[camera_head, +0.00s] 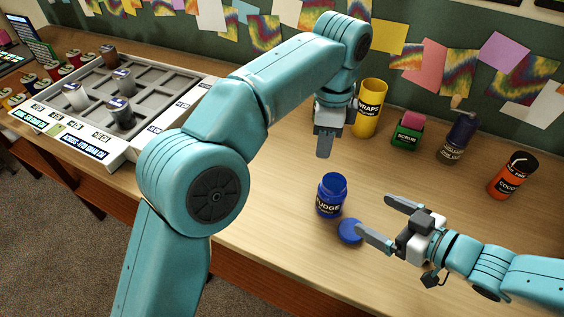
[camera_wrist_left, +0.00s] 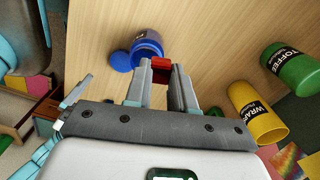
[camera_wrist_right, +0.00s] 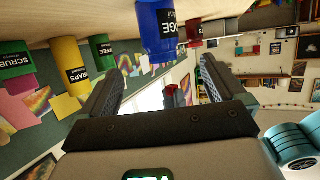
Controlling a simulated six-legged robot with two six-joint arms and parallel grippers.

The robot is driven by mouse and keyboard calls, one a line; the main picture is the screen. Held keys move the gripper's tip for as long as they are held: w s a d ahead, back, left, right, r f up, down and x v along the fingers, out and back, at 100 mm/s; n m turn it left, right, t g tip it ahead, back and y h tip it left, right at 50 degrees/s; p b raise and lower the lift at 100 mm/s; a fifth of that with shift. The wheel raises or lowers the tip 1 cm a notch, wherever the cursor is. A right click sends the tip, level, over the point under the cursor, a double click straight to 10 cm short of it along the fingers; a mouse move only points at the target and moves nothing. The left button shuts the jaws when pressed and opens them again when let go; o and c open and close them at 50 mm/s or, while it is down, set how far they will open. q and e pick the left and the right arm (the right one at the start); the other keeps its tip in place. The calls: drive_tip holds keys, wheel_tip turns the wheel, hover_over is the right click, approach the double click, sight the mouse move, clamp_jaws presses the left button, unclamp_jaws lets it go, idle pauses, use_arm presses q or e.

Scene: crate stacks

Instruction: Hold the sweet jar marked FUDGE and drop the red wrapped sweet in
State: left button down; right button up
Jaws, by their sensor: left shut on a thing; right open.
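The blue jar marked FUDGE (camera_head: 329,208) stands upright on the table. A round blue lid (camera_head: 349,232) lies beside it. My left gripper (camera_head: 324,148) points down above and behind the jar. In the left wrist view it is shut on the red sweet (camera_wrist_left: 161,64), with the jar (camera_wrist_left: 150,40) just beyond; the arm hides the sweet in the head view. My right gripper (camera_head: 373,213) is open and empty, low at the right of the jar, its fingers pointing toward it. The right wrist view shows the jar (camera_wrist_right: 154,35) ahead, between the finger directions, not gripped.
A green TOFFEE jar (camera_wrist_left: 296,72) shows in the left wrist view. A white compartment tray (camera_head: 122,150) is at left.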

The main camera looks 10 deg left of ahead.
sight(343, 198)
drive_tip(key=x, duration=1.2)
use_arm(q)
drive_tip(key=d+r+m, duration=0.1)
drive_tip(key=s+d+r+m, duration=0.1)
drive_tip(key=d+r+m, duration=0.1)
drive_tip(key=m, duration=0.1)
drive_tip(key=shift+s+d+r, duration=0.25)
drive_tip(key=shift+s, duration=0.05)
use_arm(e)
drive_tip(key=c, duration=1.2)
